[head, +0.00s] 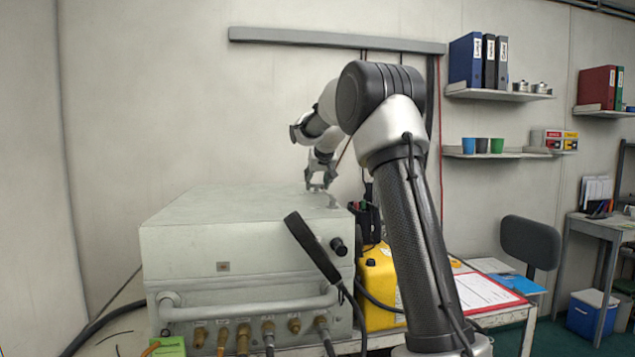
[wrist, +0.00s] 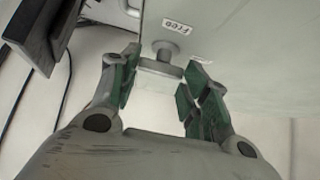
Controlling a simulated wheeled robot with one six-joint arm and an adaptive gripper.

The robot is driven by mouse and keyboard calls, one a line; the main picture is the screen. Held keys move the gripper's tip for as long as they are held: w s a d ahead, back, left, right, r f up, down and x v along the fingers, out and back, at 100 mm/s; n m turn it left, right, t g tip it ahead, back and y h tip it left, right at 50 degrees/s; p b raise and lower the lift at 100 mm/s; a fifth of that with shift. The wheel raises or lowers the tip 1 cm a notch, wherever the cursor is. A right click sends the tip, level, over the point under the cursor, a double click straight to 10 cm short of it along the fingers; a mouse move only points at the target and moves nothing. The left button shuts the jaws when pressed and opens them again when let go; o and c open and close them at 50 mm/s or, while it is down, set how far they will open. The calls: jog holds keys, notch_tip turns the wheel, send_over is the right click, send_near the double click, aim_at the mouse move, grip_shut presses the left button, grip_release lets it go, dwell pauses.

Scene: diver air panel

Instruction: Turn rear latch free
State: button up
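The air panel is a pale grey box (head: 235,245) on a table, in the head view. My gripper (head: 320,183) is over the rear right part of its lid, pointing down. In the wrist view the rear latch (wrist: 160,68) is a small grey crossbar on a round stem, beside a label reading "Free" (wrist: 177,24). My gripper (wrist: 162,70) has its two green-padded fingers apart, one on each side of the crossbar. The bar's ends are close to the pads; I cannot tell whether they touch. My gripper hides most of the latch in the head view.
A black strap-like handle (head: 312,248) leans across the box's front right corner. A yellow canister (head: 378,285) stands right of the box. Hoses join brass fittings (head: 243,335) at the front. A wall rail (head: 335,40) runs above. The lid's left part is clear.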

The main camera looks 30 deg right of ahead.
jog(key=shift+d+n+y, duration=0.1)
jog(key=shift+n+y, duration=0.2)
jog(key=shift+d+n+y, duration=0.2)
jog(key=shift+n+y, duration=0.5)
jog(key=shift+n, duration=0.3)
jog(key=n+y, duration=0.2)
jog(key=n, duration=0.1)
jog(key=n+y, duration=0.1)
jog(key=shift+d+n, duration=0.3)
jog(key=n+g+y, duration=0.1)
jog(key=n, duration=0.1)
jog(key=n+g+y, duration=0.1)
jog(key=n+y, duration=0.1)
jog(key=n+g+y, duration=0.1)
jog(key=n, duration=0.1)
jog(key=shift+w+d, duration=0.25)
jog(key=o, duration=1)
